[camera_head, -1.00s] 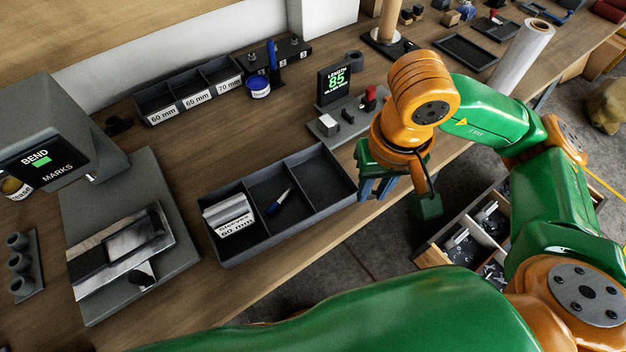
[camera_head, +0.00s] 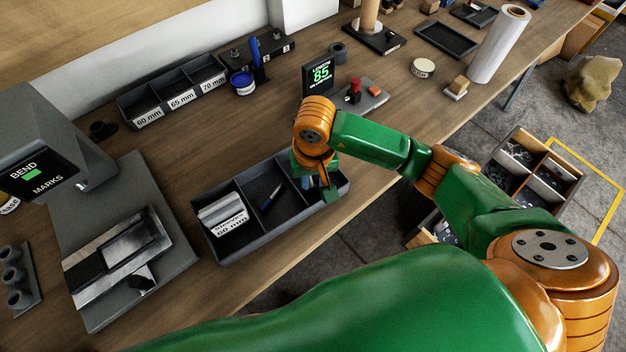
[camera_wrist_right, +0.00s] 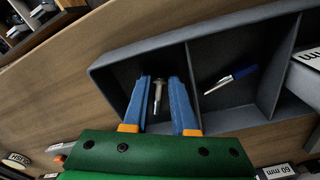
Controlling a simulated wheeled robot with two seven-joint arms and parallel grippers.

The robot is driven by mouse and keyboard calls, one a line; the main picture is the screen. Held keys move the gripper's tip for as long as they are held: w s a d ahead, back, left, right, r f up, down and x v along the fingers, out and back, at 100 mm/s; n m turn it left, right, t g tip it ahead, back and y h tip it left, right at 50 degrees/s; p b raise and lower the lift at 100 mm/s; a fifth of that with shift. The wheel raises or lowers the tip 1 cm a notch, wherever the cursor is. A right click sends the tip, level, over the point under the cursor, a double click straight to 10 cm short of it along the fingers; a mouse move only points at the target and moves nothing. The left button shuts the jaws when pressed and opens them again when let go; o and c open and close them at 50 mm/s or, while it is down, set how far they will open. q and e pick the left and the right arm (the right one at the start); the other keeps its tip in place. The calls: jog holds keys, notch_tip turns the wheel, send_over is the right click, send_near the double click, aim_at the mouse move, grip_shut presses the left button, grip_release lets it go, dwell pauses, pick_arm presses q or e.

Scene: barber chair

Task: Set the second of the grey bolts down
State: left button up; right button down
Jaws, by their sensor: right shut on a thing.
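The dark tray (camera_head: 268,240) lies near the table's front edge and has three compartments. My right gripper (camera_head: 308,180) is down at its right-hand compartment. In the right wrist view, the blue fingers of my right gripper (camera_wrist_right: 159,82) reach into that compartment, with a grey bolt (camera_wrist_right: 158,92) between them. The gripper is shut on it, and its head end points toward the far wall. In the head view the arm hides the bolt. No other bolt is clear in this compartment. My left gripper is not in view.
The length gauge (camera_head: 320,75) stands behind the gripper. A bending machine (camera_head: 45,150) stands at left. A divided parts box (camera_head: 520,165) is beyond the table edge.

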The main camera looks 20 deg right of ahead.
jog(key=c, duration=1)
grip_release()
jog(key=shift+r, duration=0.1)
notch_tip(320, 180, up, 12)
jog(key=shift+s, duration=0.35)
